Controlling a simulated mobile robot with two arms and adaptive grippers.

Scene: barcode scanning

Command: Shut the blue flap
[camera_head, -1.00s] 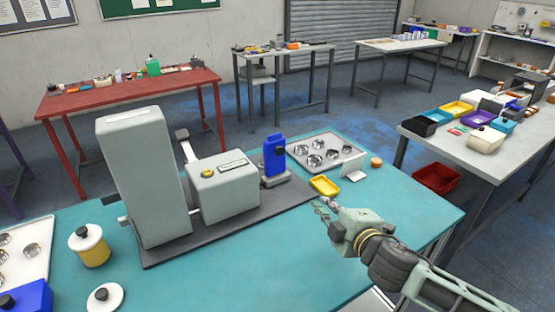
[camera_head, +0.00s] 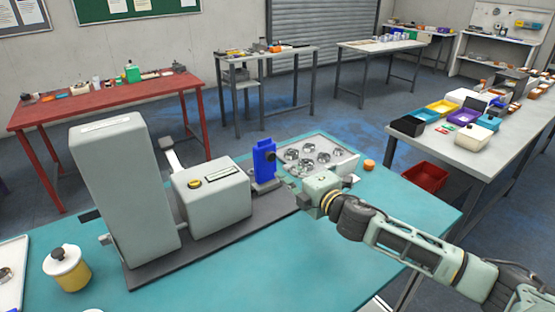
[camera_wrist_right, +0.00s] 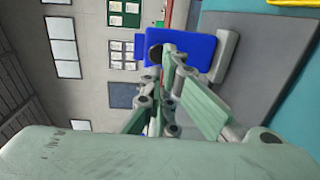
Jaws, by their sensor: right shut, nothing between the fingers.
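The blue flap (camera_head: 264,161) stands upright on a small grey base at the right end of the grey machine (camera_head: 212,193). It has a dark round knob on its face. In the right wrist view the flap (camera_wrist_right: 200,50) fills the upper middle, with the black knob (camera_wrist_right: 155,54) at its edge. My right gripper (camera_head: 292,191) is just right of the flap's base, and its fingers (camera_wrist_right: 167,62) are shut and empty, very close to the flap and knob. I cannot tell if they touch. My left gripper is not in view.
A metal tray with several round cups (camera_head: 318,150) lies behind my right gripper. An orange round piece (camera_head: 369,165) is on the teal table (camera_head: 260,270). A yellow-and-white jar (camera_head: 66,268) stands at the left front. The table's front middle is clear.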

